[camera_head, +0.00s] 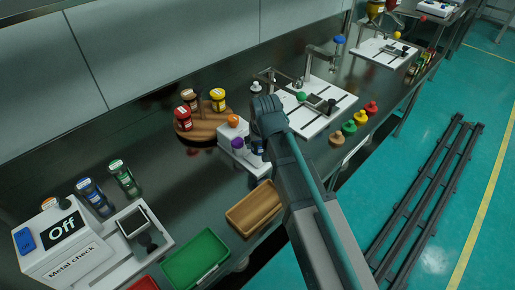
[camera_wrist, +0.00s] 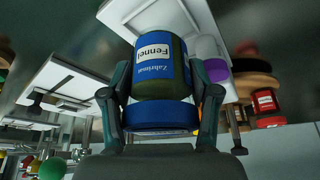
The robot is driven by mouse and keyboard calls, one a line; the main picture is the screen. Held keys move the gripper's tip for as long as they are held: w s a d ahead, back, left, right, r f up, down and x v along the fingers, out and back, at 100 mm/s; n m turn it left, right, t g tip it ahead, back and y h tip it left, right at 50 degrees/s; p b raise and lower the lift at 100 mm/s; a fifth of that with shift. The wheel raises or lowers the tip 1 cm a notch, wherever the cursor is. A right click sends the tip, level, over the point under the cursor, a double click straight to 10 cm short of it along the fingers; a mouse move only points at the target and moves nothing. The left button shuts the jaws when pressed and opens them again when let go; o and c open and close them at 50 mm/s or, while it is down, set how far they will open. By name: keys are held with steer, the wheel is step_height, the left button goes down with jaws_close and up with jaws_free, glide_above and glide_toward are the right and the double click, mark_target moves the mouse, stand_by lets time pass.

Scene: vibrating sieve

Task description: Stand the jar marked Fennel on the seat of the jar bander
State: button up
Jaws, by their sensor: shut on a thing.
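The jar marked Fennel (camera_wrist: 166,55) has a blue label and a blue lid. My gripper (camera_wrist: 160,80) is shut on it, with one finger on each side above the lid's edge in the wrist view. In the head view my gripper (camera_head: 265,128) is over the middle of the bench, and a dark blue bit of the jar (camera_head: 257,147) shows below it, beside a white unit (camera_head: 237,129) with orange and purple knobs. Whether the jar touches anything beneath is unclear. No label identifies the jar bander, so I cannot tell which white station it is.
A wooden turntable (camera_head: 205,127) with several jars stands left of my gripper. A metal check machine (camera_head: 75,250), a green tray (camera_head: 196,260) and a wooden tray (camera_head: 253,208) are nearer.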

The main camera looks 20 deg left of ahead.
mark_target(257, 149)
steer(key=shift+w+a+f, duration=0.4)
steer(key=shift+f, duration=1.85)
steer(key=shift+f, duration=0.15)
steer(key=o, duration=1.2)
steer(key=v, duration=1.2)
